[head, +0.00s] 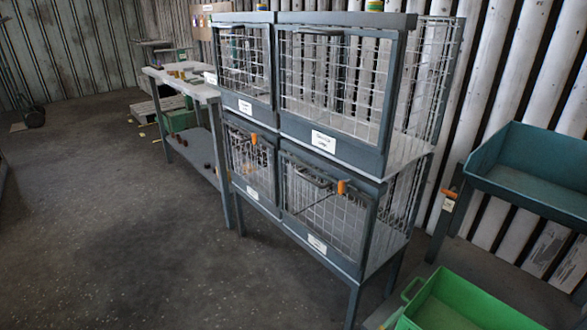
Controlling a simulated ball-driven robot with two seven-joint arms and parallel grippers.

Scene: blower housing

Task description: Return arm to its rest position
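Neither of my arms and neither gripper shows in the head view. The view holds a grey wire-mesh cage rack (335,140) with upper and lower compartments. Its mesh doors look closed, and white labels are fixed below them. Orange handles (342,187) show on the lower doors. The compartments look mostly empty, though the mesh makes this hard to tell.
A workbench (208,91) with small items stands behind the rack at left. A blue-grey tray stand (530,165) is at right, with a green bin (460,305) low in front. A corrugated wall closes the back. The concrete floor (100,220) at left is clear.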

